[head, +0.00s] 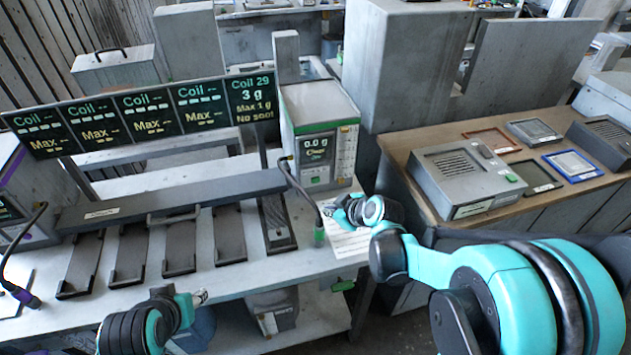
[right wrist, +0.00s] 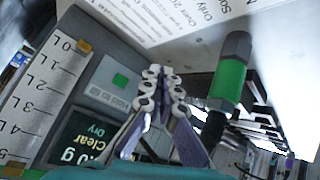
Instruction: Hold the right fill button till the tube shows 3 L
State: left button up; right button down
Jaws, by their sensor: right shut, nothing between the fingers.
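The grey unit (head: 318,115) with a green-edged front stands at the right end of the bench. In the right wrist view a white strip (right wrist: 48,95) is marked from 0 L to 5 L, with small orange marks; I cannot make out a fill level. A green button (right wrist: 120,80) sits on a grey labelled plate beside it. My right gripper (head: 335,212) is shut and empty in front of the unit; its fingertips (right wrist: 163,75) appear apart from the button. My left gripper (head: 202,297) is low at the bench's front edge.
A white printed sheet (head: 345,240) lies under my right gripper. Several dark trays (head: 180,245) line the bench. A wooden-topped counter (head: 440,215) stands right.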

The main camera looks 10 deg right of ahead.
aim_at(316, 180)
jog(key=shift+w+a+b, duration=0.15)
jog(key=shift+w+b, duration=0.2)
jog(key=shift+w, duration=3.95)
jog(key=shift+w, duration=0.1)
jog(key=shift+w, duration=0.3)
jog(key=shift+w, duration=0.35)
dwell(3.0)
